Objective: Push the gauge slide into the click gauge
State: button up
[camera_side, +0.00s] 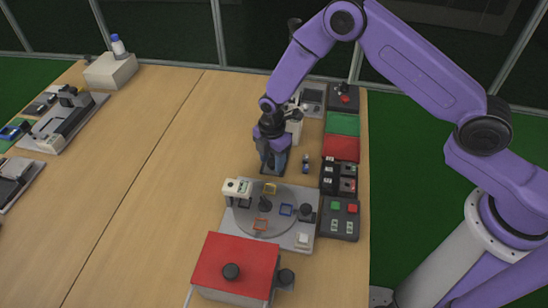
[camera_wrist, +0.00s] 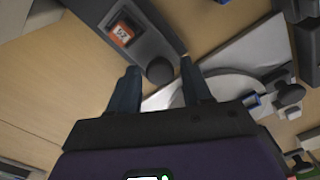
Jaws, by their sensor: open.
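My gripper (camera_side: 272,160) points down at the table just behind the round turntable in the side view. In the wrist view its two fingers (camera_wrist: 158,66) are apart, with no object visibly clamped. A dark grey gauge body with an orange-framed number display (camera_wrist: 121,33) lies ahead of the fingers; it looks like the click gauge. A round black knob (camera_wrist: 160,71) at its near end shows between the fingertips; it may be the gauge slide's end. I cannot tell how far the slide sits in the gauge, or whether a finger touches it. In the side view my gripper hides most of this device.
A grey plate with a turntable (camera_side: 286,194) stands in front of my gripper. A red-topped box (camera_side: 236,262) is nearer the camera. Button boxes (camera_side: 339,218) and red and green pads (camera_side: 341,148) line the right edge. The table's middle left is clear.

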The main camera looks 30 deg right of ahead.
aim_at(272, 162)
jog(key=shift+r, duration=0.1)
jog(key=shift+r, duration=2.2)
jog(key=n, duration=0.2)
jog(key=r+n, duration=0.1)
jog(key=n, duration=0.3)
jog(key=shift+r+n, duration=0.3)
jog(key=shift+r, duration=0.1)
jog(key=n, duration=0.2)
jog(key=r+n, duration=0.1)
jog(key=n, duration=0.2)
jog(key=shift+f, duration=3.7)
jog(key=shift+r, duration=0.1)
jog(key=shift+r, duration=2.2)
